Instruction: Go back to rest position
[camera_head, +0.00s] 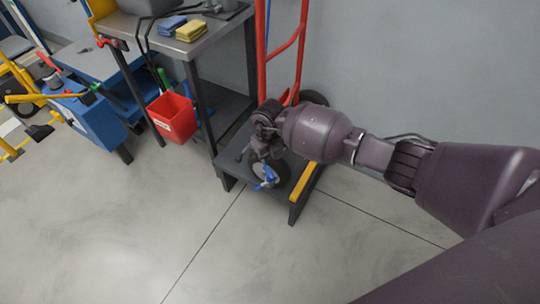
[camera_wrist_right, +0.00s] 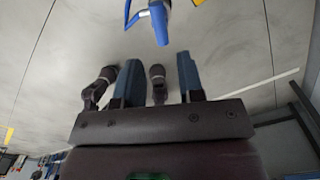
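My right arm comes in from the right in the head view, and its gripper (camera_head: 265,150) is above a low dark stand (camera_head: 228,166). In the right wrist view the two blue-faced fingers of the gripper (camera_wrist_right: 159,75) are apart, with nothing seen held between them. A small blue and white item (camera_head: 267,177) is just below the gripper in the head view. A blue item (camera_wrist_right: 160,22) shows beyond the fingertips in the wrist view, apart from them and cut off by the top edge. My left gripper is not in view.
A red hand truck (camera_head: 300,40) leans by the wall behind the gripper. A metal table (camera_head: 195,45) holds blue and yellow cloths. A red bucket (camera_head: 172,117) hangs beside it. A blue cart (camera_head: 95,115) stands at left. The front floor is clear.

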